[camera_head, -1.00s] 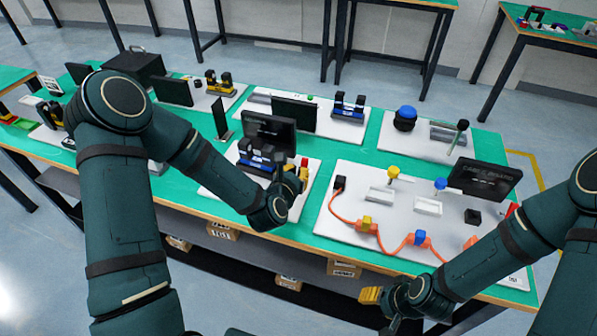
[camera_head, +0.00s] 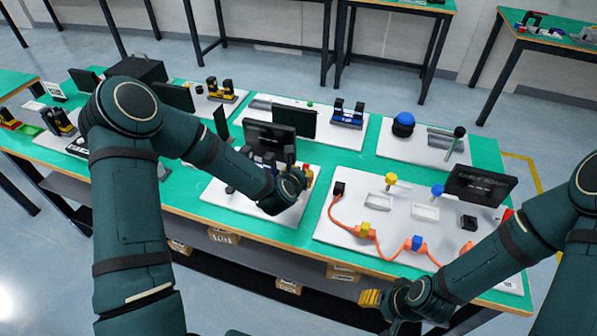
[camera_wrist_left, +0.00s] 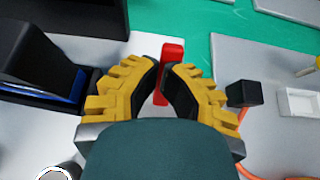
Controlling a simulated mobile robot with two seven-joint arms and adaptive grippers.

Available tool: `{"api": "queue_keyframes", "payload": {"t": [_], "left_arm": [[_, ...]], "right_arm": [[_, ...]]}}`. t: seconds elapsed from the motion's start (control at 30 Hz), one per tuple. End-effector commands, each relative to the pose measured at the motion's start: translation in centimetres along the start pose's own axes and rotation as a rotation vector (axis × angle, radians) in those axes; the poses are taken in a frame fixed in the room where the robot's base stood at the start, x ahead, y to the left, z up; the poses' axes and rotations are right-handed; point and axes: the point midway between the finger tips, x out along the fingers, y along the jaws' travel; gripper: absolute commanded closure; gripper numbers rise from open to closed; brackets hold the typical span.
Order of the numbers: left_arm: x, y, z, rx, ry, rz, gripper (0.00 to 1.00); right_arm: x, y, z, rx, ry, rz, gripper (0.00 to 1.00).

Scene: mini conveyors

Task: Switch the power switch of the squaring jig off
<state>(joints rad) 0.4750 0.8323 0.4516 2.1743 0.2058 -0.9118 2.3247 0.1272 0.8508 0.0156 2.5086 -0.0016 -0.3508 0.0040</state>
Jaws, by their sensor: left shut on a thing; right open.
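The squaring jig is a white plate (camera_head: 222,194) at the table's front middle, with a black screen (camera_head: 270,136) and a black-and-blue fixture that my left arm partly hides. In the left wrist view a red upright piece, which looks like the power switch (camera_wrist_left: 172,53), stands on the white plate. My left gripper (camera_wrist_left: 163,82) is shut on it, with the black finger pads on either side of its lower part. In the head view my left gripper (camera_head: 300,178) is mostly hidden by its own wrist. My right gripper (camera_head: 370,298) is open and empty, before the table's front edge.
To the right is a white cable board (camera_head: 340,222) with an orange cable, coloured plugs and a tilted screen (camera_head: 480,185). In the left wrist view, the black-and-blue fixture (camera_wrist_left: 40,65) stands close left of my fingers and a black block (camera_wrist_left: 243,93) close right.

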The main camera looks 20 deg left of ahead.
Motion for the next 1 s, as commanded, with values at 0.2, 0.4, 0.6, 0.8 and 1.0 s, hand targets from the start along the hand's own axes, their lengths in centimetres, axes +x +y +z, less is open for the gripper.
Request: {"api": "queue_keyframes", "payload": {"t": [0.2, 0.4, 0.6, 0.8, 1.0], "left_arm": [[0.2, 0.2, 0.2, -0.002, 0.023, 0.005, 1.0], [0.3, 0.3, 0.2, -0.002, 0.021, 0.006, 1.0], [0.1, 0.3, 0.0, -0.002, 0.021, 0.007, 1.0], [-0.6, 0.2, -0.7, -0.002, 0.024, 0.005, 1.0], [-1.0, 0.1, -0.9, -0.001, 0.023, 0.003, 1.0]], "right_arm": [[-0.3, -0.1, 0.1, 0.0, -0.003, 0.0, 0.49], [-0.3, -0.1, 0.1, 0.0, -0.003, 0.0, 0.49], [-0.1, 0.0, 0.1, 0.0, -0.003, 0.0, 0.49], [0.3, 0.1, 0.1, 0.0, -0.003, 0.0, 0.49], [0.5, 0.2, 0.1, 0.0, -0.001, 0.0, 0.49]]}}
